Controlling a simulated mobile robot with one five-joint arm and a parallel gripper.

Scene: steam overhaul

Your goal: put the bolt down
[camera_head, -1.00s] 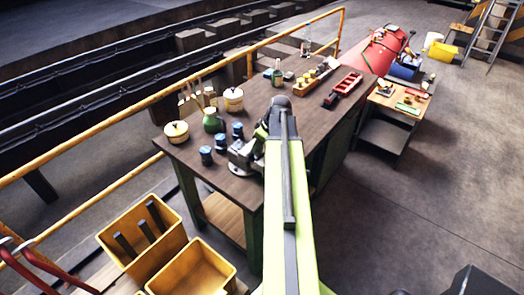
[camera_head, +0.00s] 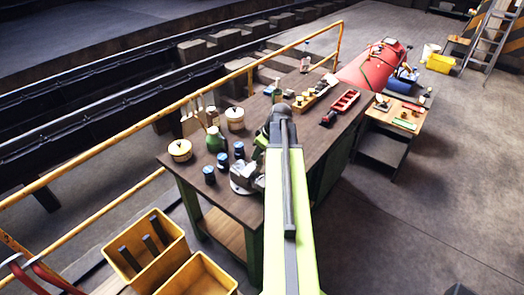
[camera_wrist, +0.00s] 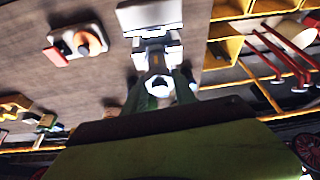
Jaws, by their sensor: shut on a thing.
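My gripper (camera_wrist: 160,95) shows in the wrist view with dark green fingers on both sides of a small pale, round-ended piece, which seems to be the bolt (camera_wrist: 158,87). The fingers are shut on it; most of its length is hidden. In the head view my arm hides most of the gripper (camera_head: 262,142), and the bolt cannot be made out. The gripper is over the near part of the brown workbench (camera_head: 210,187), close to a grey vise (camera_head: 243,180). I cannot tell whether the bolt touches anything.
Blue-black jars (camera_head: 223,160), a green bottle (camera_head: 214,141) and cream pots (camera_head: 180,150) stand left of the gripper. A red tray (camera_head: 346,101) lies farther back. Yellow bins (camera_head: 160,277) stand at the front left. A yellow rail (camera_head: 130,117) runs behind the bench.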

